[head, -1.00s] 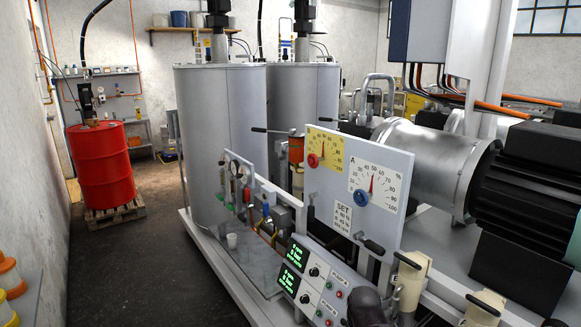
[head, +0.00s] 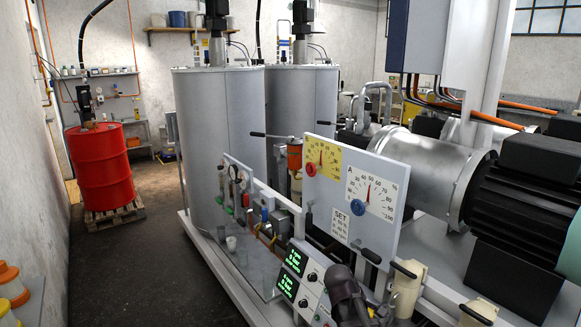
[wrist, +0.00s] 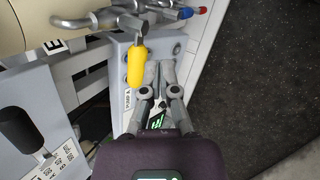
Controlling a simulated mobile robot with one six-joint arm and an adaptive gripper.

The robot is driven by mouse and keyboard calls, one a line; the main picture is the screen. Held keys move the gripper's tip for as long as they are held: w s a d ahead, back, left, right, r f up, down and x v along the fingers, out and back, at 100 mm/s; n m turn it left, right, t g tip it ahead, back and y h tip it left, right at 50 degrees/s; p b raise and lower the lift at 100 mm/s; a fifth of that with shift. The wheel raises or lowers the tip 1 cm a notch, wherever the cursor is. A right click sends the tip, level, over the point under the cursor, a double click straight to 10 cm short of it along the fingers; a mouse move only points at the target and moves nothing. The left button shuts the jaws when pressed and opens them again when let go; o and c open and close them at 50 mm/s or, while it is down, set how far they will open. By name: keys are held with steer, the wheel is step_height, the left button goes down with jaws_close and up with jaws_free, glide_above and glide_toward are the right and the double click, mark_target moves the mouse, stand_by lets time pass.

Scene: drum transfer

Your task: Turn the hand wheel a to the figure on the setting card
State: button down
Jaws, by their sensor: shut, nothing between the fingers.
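Hand wheel A is the blue knob (head: 357,207) under the white dial marked A (head: 375,190) on the upright grey panel. My gripper (wrist: 160,72) is shut and empty, seen from behind in the wrist view above the pump console. In the head view my dark wrist is low in front of the panel, below the card and apart from the blue knob.
A red knob (head: 310,170) sits on the yellow dial beside dial A. The console with green displays (head: 292,262) is left of my wrist. A yellow handle (wrist: 133,65) is close to my fingers.

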steer(key=w+a+r+n+t+h+p, duration=0.1)
steer(key=w+r+n+t+h+p, duration=0.3)
steer(key=w+r+n, duration=0.7)
steer(key=n+t+h+p, duration=0.4)
steer(key=n+t+h, duration=0.1)
steer(key=n, duration=0.6)
glide_toward(358, 207)
steer(key=w, duration=0.1)
steer(key=w+r, duration=0.1)
steer(key=w, duration=0.1)
steer(key=w+a+r, duration=0.1)
steer(key=shift+w+a, duration=0.1)
steer(key=shift+w, duration=0.25)
steer(key=shift+w, duration=0.1)
steer(key=x, duration=0.7)
steer(key=shift+f, duration=0.15)
steer(key=shift+s+f, duration=0.1)
steer(key=shift+s, duration=0.1)
steer(key=shift+s+d+r+p, duration=0.45)
steer(key=shift+s+r+p, duration=0.1)
steer(key=shift+r+p, duration=0.1)
steer(key=shift+s+d+r, duration=0.2)
steer(key=shift+s+d, duration=0.3)
steer(key=shift+s, duration=0.1)
